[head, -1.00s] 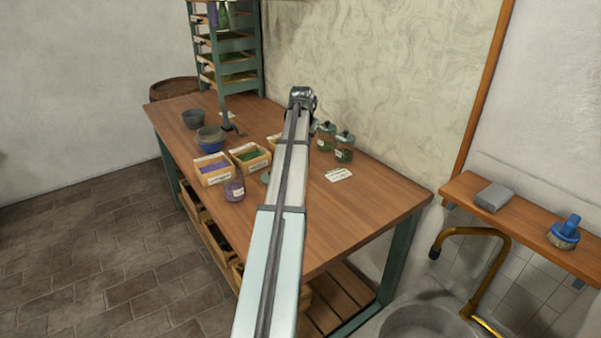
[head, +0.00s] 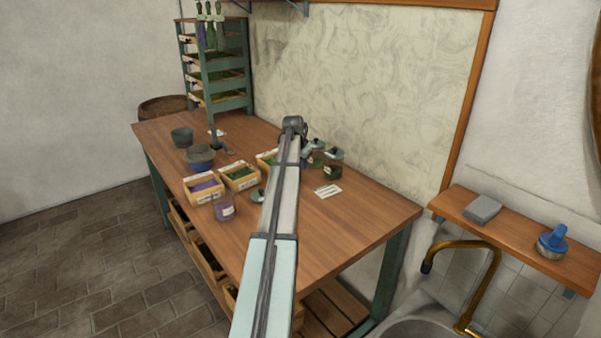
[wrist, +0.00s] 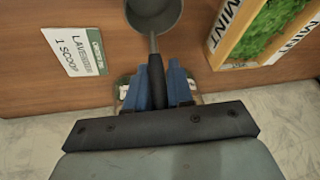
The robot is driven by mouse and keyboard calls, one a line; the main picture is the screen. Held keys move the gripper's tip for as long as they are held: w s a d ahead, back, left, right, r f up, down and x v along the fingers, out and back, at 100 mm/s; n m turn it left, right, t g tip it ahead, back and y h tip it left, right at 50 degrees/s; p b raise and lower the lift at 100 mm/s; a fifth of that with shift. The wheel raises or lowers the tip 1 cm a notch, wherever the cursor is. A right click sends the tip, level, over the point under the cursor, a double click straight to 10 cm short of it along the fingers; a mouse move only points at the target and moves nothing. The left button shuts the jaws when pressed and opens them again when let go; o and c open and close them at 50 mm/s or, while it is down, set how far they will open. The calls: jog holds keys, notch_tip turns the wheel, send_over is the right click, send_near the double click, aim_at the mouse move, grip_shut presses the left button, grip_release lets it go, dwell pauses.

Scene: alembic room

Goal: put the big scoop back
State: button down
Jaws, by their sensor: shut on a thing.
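In the wrist view, a scoop with a round grey bowl (wrist: 155,14) and a dark handle (wrist: 157,82) points away from me. My gripper (wrist: 158,88) is shut on the handle between its blue fingers. The scoop is over the wooden table; its height above it is hard to judge. In the head view my arm reaches over the table (head: 350,215), and I cannot make out the gripper or held scoop there. Several utensils with green handles (head: 209,30) hang at the top of the green rack (head: 226,75) at the back left.
A card reading lavender, 1 scoop (wrist: 75,52) lies left of the scoop; a mint box (wrist: 262,35) is at right. On the table are a purple jar (head: 224,208), herb boxes (head: 240,177), dark bowls (head: 201,160) and green jars (head: 333,165). The table's right front is clear.

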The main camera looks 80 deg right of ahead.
jog(key=shift+f, duration=1.85)
jog(key=shift+f, duration=0.15)
jog(key=c, duration=1)
grip_release()
jog(key=s+v, duration=0.1)
jog(key=v, duration=1.1)
jog(key=shift+w+r, duration=0.25)
jog(key=shift+w, duration=0.2)
jog(key=shift+w+d, duration=0.1)
